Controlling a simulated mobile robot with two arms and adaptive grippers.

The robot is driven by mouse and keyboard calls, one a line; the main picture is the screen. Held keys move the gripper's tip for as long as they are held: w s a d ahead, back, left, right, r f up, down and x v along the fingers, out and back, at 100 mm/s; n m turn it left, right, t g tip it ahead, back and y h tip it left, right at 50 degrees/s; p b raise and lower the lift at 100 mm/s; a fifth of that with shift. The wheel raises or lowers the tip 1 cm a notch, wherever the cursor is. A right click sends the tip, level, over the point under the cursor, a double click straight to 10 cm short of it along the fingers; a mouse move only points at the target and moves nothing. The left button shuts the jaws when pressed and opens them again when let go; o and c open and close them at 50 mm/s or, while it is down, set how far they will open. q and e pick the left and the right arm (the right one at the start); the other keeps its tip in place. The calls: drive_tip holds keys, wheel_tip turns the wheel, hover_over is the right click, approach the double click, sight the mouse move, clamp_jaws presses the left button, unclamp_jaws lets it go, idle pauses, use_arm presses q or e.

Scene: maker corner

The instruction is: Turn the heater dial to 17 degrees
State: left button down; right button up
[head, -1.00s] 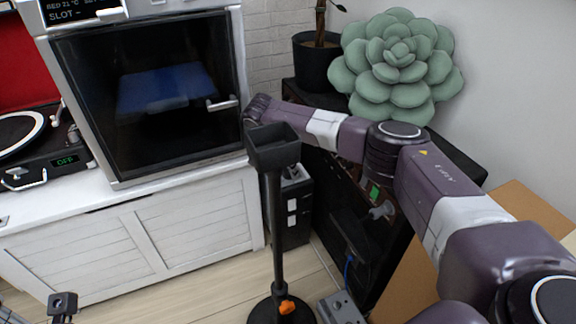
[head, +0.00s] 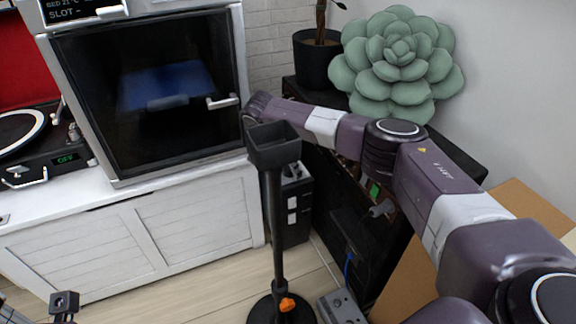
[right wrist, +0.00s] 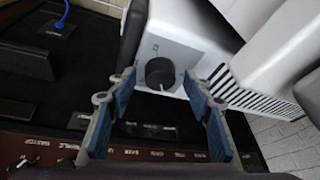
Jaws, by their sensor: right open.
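The heater dial (right wrist: 160,73) is a round dark knob on the pale front face of a white box, the heater (right wrist: 188,38), in the right wrist view. A small light mark shows at the dial's lower edge in that picture; the scale is too small to read. My right gripper (right wrist: 157,80) is open, its two blue-padded fingers on either side of the dial with visible gaps. Whether the fingertips reach as deep as the knob I cannot tell. In the head view my right arm reaches left, and its gripper end is largely hidden behind a black stand.
The black stand (head: 276,225) with a tray top rises in front of my right wrist. A glass-doored machine (head: 150,95) stands on the white cabinet (head: 190,225). A large succulent (head: 398,62) and a potted plant (head: 317,60) are behind my arm. Cardboard (head: 515,200) lies at right.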

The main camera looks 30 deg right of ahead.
sight(282, 180)
drive_tip(key=v, duration=0.7)
drive_tip(key=shift+r, duration=0.2)
drive_tip(key=shift+a, duration=0.1)
